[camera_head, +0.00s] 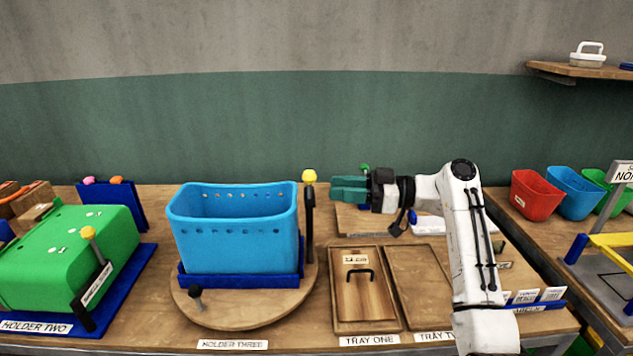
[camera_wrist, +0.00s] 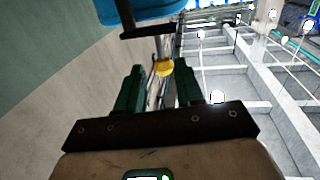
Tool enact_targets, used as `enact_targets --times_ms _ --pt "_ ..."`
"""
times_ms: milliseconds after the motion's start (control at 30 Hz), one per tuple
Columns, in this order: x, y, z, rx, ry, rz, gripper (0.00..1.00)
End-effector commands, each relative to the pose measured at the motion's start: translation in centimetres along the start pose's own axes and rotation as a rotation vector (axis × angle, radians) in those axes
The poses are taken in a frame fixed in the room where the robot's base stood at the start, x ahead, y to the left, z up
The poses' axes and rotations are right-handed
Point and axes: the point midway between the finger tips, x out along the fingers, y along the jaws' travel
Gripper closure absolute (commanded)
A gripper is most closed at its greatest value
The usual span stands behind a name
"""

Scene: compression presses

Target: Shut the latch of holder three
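Holder three is a blue base (camera_head: 240,280) on a round wooden disc (camera_head: 240,315), with a blue bin (camera_head: 235,240) seated in it. Its latch is a black lever (camera_head: 309,225) with a yellow knob (camera_head: 309,176), standing upright at the bin's right side. My gripper (camera_head: 335,188) has green fingers pointing left, just right of the lever's upper part. In the wrist view the fingers (camera_wrist: 160,90) are apart, and the yellow knob (camera_wrist: 164,67) shows beyond and between them. The blue bin (camera_wrist: 155,12) is at the top there. I see no contact with the knob.
Tray one (camera_head: 362,290) has a wooden lid with a black handle. Another tray (camera_head: 420,285) lies beside it, under my arm. Red and blue bins stand at the right.

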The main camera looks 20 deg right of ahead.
Motion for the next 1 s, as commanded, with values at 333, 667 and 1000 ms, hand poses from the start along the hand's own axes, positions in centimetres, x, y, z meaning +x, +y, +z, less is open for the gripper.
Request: enact_targets --times_ms 333,667,1000 --pt "5.0 0.0 -0.1 0.002 -0.001 -0.001 0.64" --pt "5.7 0.0 0.0 0.000 -0.001 0.000 0.64" --pt "5.7 0.0 0.0 0.001 -0.001 0.000 0.88"
